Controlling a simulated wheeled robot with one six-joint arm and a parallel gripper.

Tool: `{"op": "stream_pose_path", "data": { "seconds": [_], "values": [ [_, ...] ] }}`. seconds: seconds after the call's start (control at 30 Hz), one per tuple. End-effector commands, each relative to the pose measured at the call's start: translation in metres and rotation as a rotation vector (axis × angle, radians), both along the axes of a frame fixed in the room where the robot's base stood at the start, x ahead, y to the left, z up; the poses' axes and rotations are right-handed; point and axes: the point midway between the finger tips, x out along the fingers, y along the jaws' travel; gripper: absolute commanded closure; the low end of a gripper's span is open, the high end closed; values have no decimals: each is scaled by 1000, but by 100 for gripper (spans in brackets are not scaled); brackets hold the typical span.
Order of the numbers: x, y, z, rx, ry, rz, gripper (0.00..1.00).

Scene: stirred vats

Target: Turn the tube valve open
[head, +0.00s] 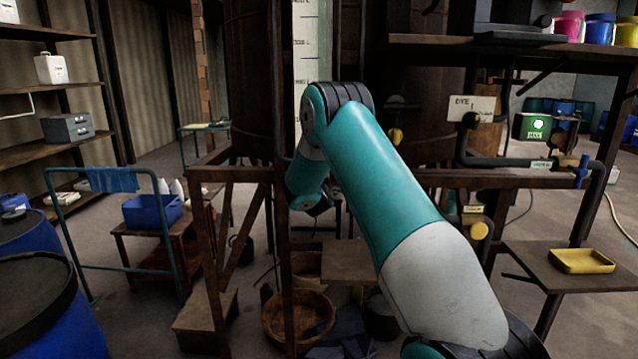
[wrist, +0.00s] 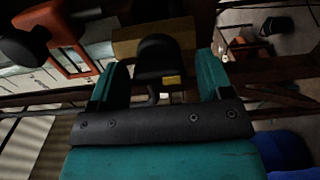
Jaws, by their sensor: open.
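Several valve-like fittings show in the head view. A yellow round knob (head: 479,230) sits beside a yellow tag, a second yellowish knob (head: 395,137) is higher up, and a blue handle (head: 582,172) is on the dark pipe at right. I cannot tell which is the tube valve. My gripper (head: 318,206) is mostly hidden behind my teal arm, left of these fittings. In the wrist view my gripper (wrist: 160,66) has its two teal fingers wide apart. A dark rounded thing (wrist: 157,55) with a small yellow patch shows between them; I cannot tell its distance or whether it touches.
A wooden frame (head: 230,174) carries dark barrel-like vats (head: 252,75). A shelf (head: 560,50) overhangs the right side. A low table (head: 530,262) holds a yellow tray (head: 582,269). A basket (head: 298,335) stands below, and blue drums (head: 45,325) are at left.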

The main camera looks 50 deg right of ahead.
Motion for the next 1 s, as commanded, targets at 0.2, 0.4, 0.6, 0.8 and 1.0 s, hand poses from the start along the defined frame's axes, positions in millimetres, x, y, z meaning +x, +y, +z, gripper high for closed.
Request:
{"op": "stream_pose_path", "data": {
  "seconds": [0.2, 0.4, 0.6, 0.8, 1.0],
  "values": [
    [-22, 29, -6, 0, 2, 5, 28],
    [-57, 69, -7, -2, 2, 5, 28],
    [-87, 104, -5, -1, 1, 6, 28],
    [-106, 125, -3, 1, 1, 3, 28],
    [-111, 130, 0, 0, 0, 2, 28]
  ]
}}
